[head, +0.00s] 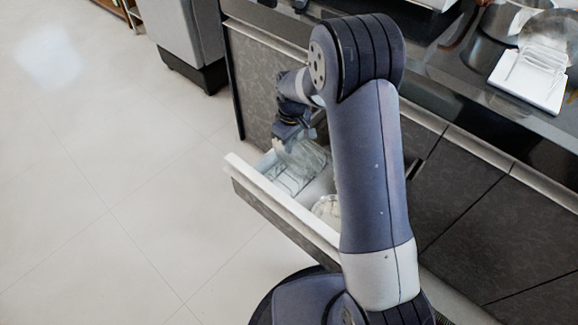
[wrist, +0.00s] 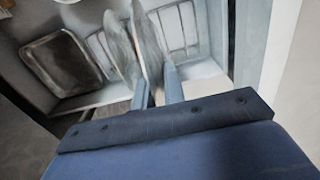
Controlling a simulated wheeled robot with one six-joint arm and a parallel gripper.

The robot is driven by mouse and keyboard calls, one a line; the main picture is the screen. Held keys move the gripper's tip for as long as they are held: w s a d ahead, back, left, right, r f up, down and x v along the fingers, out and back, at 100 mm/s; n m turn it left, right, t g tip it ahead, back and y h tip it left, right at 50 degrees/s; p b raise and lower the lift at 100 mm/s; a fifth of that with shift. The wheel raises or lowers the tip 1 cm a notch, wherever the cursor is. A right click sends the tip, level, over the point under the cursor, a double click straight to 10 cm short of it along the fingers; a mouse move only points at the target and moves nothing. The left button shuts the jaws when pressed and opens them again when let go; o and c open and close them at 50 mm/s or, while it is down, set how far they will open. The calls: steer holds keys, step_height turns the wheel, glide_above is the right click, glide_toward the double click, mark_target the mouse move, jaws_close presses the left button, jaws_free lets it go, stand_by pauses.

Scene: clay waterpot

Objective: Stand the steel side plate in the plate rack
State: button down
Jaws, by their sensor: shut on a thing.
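My gripper (wrist: 158,92) reaches down over the open drawer and is shut on the steel side plate (wrist: 148,35), a grey disc seen nearly edge-on in the wrist view. In the head view the plate (head: 308,158) hangs below the gripper (head: 290,140), within the drawer's outline. A second grey disc shape (wrist: 119,45) shows just left of the plate in the wrist view. I cannot tell whether they touch. A white rack with upright wires (head: 540,68), which looks like the plate rack, stands on the counter at the right.
The open white drawer (head: 248,172) holds a pale ribbed insert (wrist: 185,28), a dark square dish (wrist: 62,62) and a pale round item (head: 326,207). A large pot (head: 498,22) and a round shiny dish (head: 550,28) are near the rack. The floor at left is clear.

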steer(key=b, duration=0.2)
glide_above(290, 168)
steer(key=shift+s+f, duration=0.15)
steer(key=shift+f, duration=3.05)
steer(key=shift+f, duration=0.25)
steer(key=c, duration=1.5)
jaws_free()
steer(key=shift+r, duration=0.1)
step_height(290, 168, up, 12)
steer(key=p, duration=0.3)
steer(key=shift+d+r+p, duration=0.1)
steer(key=shift+r+p, duration=0.05)
steer(key=shift+p, duration=0.2)
